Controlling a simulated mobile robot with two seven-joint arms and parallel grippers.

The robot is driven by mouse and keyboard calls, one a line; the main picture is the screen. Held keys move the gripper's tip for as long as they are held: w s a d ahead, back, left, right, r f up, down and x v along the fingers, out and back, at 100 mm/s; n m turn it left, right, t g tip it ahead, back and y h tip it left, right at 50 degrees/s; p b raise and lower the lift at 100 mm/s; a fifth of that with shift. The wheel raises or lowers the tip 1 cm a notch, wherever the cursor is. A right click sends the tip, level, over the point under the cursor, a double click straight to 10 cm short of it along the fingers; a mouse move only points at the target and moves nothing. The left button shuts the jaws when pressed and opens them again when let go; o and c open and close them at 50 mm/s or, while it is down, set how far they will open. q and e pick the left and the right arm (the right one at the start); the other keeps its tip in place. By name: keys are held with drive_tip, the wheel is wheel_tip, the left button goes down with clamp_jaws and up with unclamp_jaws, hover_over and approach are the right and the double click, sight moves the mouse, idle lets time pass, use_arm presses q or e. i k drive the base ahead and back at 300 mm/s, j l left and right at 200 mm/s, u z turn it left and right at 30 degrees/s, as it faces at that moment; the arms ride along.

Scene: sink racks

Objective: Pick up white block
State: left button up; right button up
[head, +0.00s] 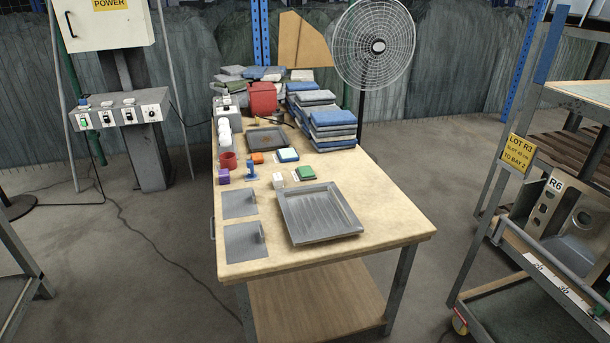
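A small white block (278,181) stands on the wooden workbench (392,222), near the middle of its left half. It is just left of a green-topped block (306,173) and behind the grey metal tray (350,227). Nothing appears to cover the white block. Neither of my grippers shows in the head view.
A purple block (223,177), a blue upright piece (251,173), a red cup (228,160) and an orange block (257,158) stand nearby. Two grey plates (240,204) lie at the left. Cloth stacks (333,130) fill the back. A rack cart (478,243) stands right.

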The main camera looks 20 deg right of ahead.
sight(277, 182)
drive_tip(key=k, duration=0.6)
drive_tip(key=z, duration=1.6)
drive_tip(key=j+z, duration=0.15)
drive_tip(key=j, duration=0.3)
drive_tip(key=i+j+z, duration=0.2)
drive_tip(key=j, duration=0.25)
drive_tip(key=i+j, duration=0.1)
drive_tip(key=j, duration=1.65)
drive_tip(key=i+j, duration=0.15)
drive_tip(key=j, duration=0.75)
drive_tip(key=i+j, duration=0.1)
drive_tip(key=j, duration=1.7)
drive_tip(key=i, duration=0.05)
